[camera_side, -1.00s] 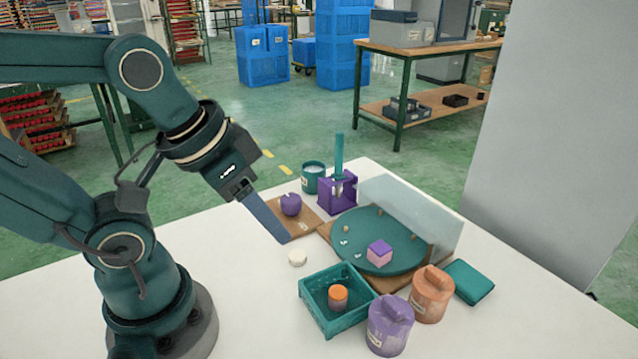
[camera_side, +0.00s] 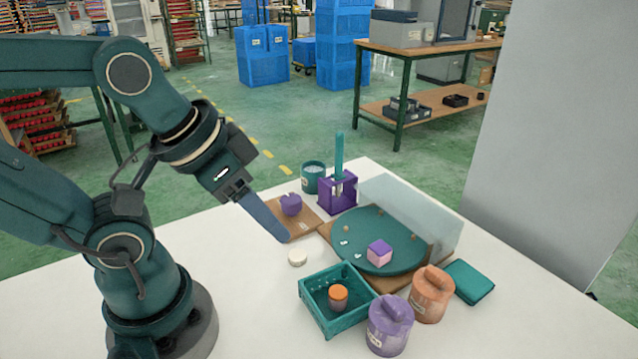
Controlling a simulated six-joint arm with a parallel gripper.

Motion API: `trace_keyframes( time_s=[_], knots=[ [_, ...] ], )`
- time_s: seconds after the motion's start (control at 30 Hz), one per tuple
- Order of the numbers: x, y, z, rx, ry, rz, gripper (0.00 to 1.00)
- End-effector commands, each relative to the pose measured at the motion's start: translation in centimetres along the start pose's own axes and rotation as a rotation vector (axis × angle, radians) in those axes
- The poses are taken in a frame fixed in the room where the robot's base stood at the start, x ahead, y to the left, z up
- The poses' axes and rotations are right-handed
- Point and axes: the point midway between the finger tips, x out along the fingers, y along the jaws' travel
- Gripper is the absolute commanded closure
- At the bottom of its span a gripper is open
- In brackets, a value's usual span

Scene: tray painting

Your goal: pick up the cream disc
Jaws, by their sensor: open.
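The cream disc (camera_side: 297,257) lies flat on the white table, left of the round green tray and behind the square green box. My gripper (camera_side: 284,238) is above and just behind the disc, its long grey-blue jaws slanting down to the right. The jaws are open and hold nothing. The tips look apart from the disc. Only one finger shows clearly from this side, so the gap between the fingers is hidden.
The green box (camera_side: 308,291) holds an orange-topped cylinder (camera_side: 338,296). The round green tray (camera_side: 365,225) bears a purple and pink cube (camera_side: 379,252). A purple knob-like piece (camera_side: 291,204) sits on a brown board behind my jaws. Purple (camera_side: 389,330) and orange (camera_side: 431,297) jars stand at front right.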

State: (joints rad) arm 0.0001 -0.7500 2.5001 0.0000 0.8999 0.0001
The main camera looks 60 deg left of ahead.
Motion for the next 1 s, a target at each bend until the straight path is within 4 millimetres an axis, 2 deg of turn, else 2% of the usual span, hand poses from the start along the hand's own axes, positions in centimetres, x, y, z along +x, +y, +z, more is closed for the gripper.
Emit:
trace_keyframes(
  time_s=[0.37, 0.47, 0.77, 0.87, 1.0],
  knots=[
    [0.0, 0.0, 0.0, 0.0, 0.0, 0.0, 0.52],
    [0.0, 0.0, 0.0, 0.0, 0.0, 0.0, 0.23],
    [0.0, 0.0, 0.0, 0.003, 0.001, 0.0, 0.23],
    [-0.3, 0.0, -1.2, 0.026, 0.03, -0.001, 0.23],
    [0.6, -0.6, -2.9, 0.029, -0.013, -0.014, 0.23]
  ],
)
